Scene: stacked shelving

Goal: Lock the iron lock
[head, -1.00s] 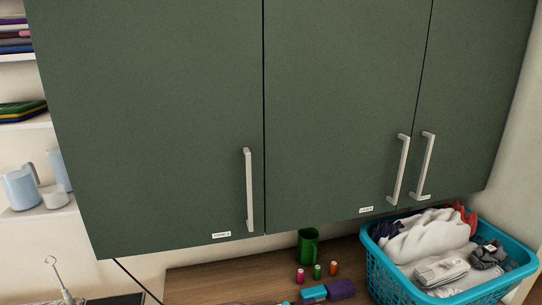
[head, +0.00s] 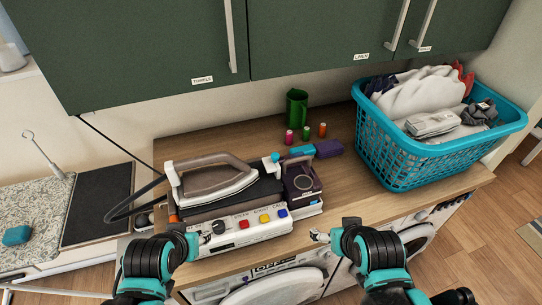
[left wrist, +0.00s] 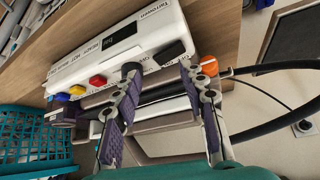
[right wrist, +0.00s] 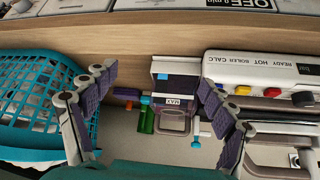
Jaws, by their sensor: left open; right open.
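The brown and white iron (head: 215,178) rests on a white base station (head: 240,232) with red, yellow and blue buttons. A cyan knob (head: 276,157) on a white part stands by the iron's tip and shows in the right wrist view (right wrist: 195,128); I cannot tell whether it is the lock. A dark purple water tank (head: 302,180) sits at the station's right end. My left gripper (head: 190,242) is open and empty before the station's left front. My right gripper (head: 320,236) is open and empty in front of the tank end, apart from it.
A teal laundry basket (head: 400,160) stands at the right. Green cabinets (head: 310,38) hang above. A black hose runs left of the iron. The wooden counter (head: 352,190) has bare room between tank and basket.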

